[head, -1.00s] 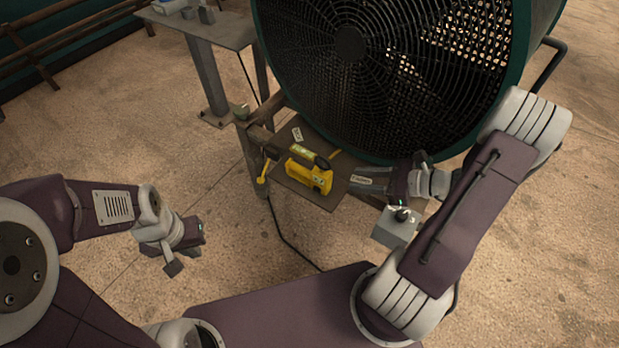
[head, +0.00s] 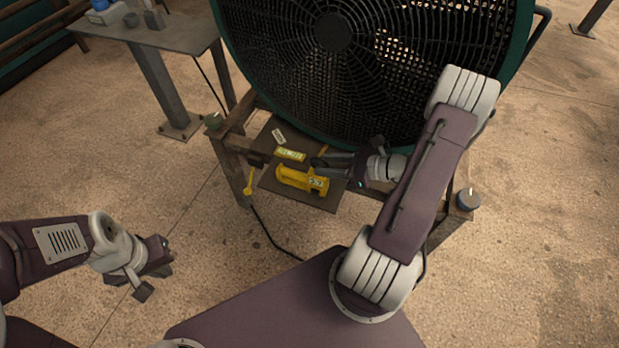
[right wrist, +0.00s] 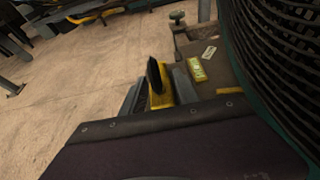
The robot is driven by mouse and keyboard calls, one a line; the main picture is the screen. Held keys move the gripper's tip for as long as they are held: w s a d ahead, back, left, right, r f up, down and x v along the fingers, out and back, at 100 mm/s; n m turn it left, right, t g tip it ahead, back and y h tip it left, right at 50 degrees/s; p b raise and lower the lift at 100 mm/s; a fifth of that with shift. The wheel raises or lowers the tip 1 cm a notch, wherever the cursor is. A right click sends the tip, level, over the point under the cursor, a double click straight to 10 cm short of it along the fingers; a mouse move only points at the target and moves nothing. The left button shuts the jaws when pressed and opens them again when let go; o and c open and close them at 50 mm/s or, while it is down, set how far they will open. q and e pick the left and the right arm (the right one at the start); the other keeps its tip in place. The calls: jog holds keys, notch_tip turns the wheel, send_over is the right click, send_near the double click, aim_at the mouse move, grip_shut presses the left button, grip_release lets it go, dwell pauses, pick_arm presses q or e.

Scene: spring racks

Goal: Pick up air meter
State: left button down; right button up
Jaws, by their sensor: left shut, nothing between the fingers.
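The air meter, a yellow device (head: 302,180) with a black grip, lies on the small brown shelf below the fan. My right gripper (head: 322,164) reaches in from the right, with its fingers at the device's right upper part. In the right wrist view the yellow and black body (right wrist: 160,92) stands between the two grey fingers, which look spread around it; firm contact cannot be made out. My left gripper (head: 157,282) is shut and empty, low at the left over bare floor, far from the device.
A big fan (head: 340,60) with a black grille stands right behind the shelf (head: 268,150). A yellow-green label (head: 290,154) and a white tag (head: 279,137) show there. A yellow-handled lever (head: 249,184) hangs at the shelf's left. A side table (head: 165,37) stands upper left.

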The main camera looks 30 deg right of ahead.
aim_at(311, 169)
jog(key=x, duration=0.3)
jog(key=b+x, duration=0.1)
jog(key=x, duration=0.1)
jog(key=shift+a+r, duration=0.25)
jog(key=shift+a, duration=0.05)
jog(key=shift+s, duration=0.1)
jog(key=shift+c, duration=0.3)
grip_shut()
dwell(0.6)
